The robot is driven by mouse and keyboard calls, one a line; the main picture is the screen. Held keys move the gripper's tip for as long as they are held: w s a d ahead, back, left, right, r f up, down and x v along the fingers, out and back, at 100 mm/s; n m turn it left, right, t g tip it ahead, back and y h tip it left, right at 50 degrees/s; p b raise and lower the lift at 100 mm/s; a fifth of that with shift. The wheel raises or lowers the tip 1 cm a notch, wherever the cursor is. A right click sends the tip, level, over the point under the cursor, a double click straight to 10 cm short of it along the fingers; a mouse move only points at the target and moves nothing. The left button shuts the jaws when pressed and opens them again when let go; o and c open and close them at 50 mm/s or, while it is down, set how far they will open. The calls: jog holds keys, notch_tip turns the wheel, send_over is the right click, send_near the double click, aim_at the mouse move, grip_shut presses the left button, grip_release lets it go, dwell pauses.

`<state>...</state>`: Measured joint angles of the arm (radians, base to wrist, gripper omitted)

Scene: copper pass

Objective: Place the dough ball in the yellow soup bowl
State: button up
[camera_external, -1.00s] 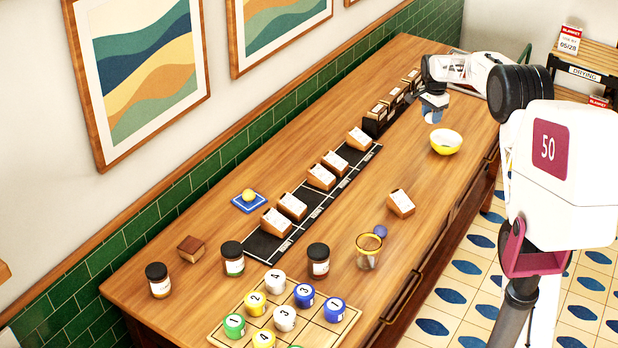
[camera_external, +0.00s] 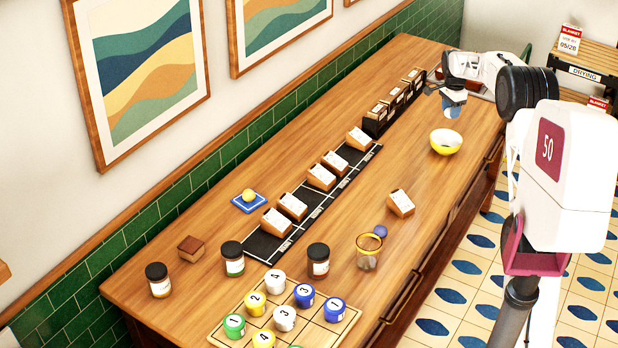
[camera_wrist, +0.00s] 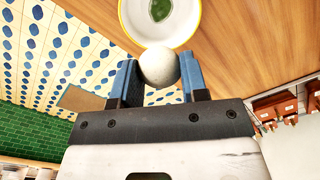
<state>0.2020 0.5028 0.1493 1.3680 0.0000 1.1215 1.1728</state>
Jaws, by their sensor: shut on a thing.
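The yellow soup bowl (camera_external: 446,143), yellow outside and white inside, stands on the right part of the wooden counter. In the wrist view the bowl (camera_wrist: 126,22) shows at the top, just beyond my fingertips, with a green patch at its centre. In the wrist view my gripper (camera_wrist: 160,75) is shut on the pale, round dough ball (camera_wrist: 159,66), held between the blue fingers. The ball looks apart from the bowl and partly overlaps its near rim in that view. In the external view the fingers mostly hide the ball.
A yellow-rimmed glass (camera_external: 369,252), a tilted card block (camera_external: 400,203) and a board of numbered pieces (camera_external: 340,328) stand nearer the camera. A dark rack of cards (camera_external: 376,122) is left of the bowl. Counter around the bowl is clear.

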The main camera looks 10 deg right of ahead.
aim_at(447, 134)
jog(key=shift+f, duration=5.4)
jog(key=o, duration=1)
jog(key=shift+r, duration=0.1)
jog(key=shift+r, duration=3.4)
